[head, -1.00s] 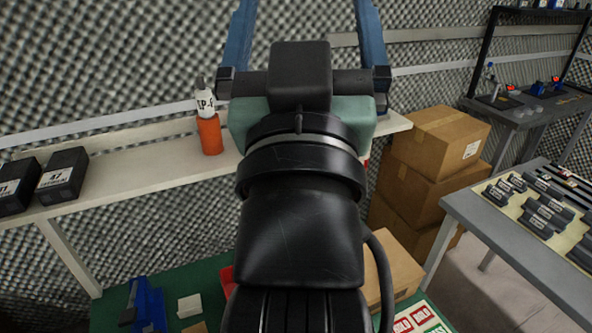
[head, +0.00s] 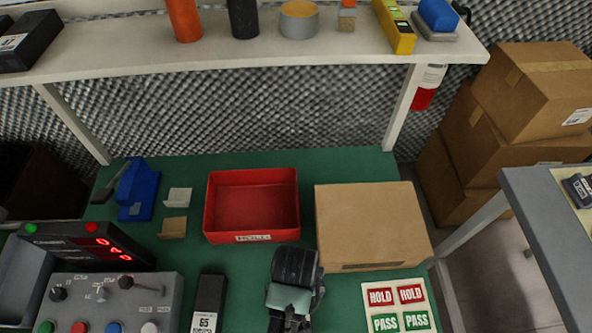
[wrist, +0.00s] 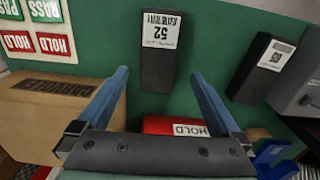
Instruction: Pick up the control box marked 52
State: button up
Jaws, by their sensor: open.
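The control box marked 52 (wrist: 160,48) is a dark block with a white label, upside down in the wrist view. It rests on the green bench top near the top middle of that view. My gripper (wrist: 160,74) is open and empty, its two blue fingers apart and pointing toward the box, one on each side in the picture. I cannot tell how far above it they are. In the head view I cannot make out box 52; my arm's end shows low in the middle. A similar box marked 65 (head: 207,303) lies left of my arm there.
A red tray (head: 253,206) and a cardboard box (head: 370,225) stand behind my arm. A button panel (head: 112,302) and a display unit (head: 85,245) are at left. HOLD and PASS cards (head: 398,305) lie at right. A white shelf (head: 215,52) spans the back.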

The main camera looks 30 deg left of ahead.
jog(key=f+b, duration=0.1)
jog(key=f, duration=0.8)
jog(key=shift+w+f+b, duration=0.2)
jog(key=shift+f+b, duration=0.15)
jog(key=shift+f, duration=0.05)
jog(key=shift+r, duration=0.1)
jog(key=c, duration=1.6)
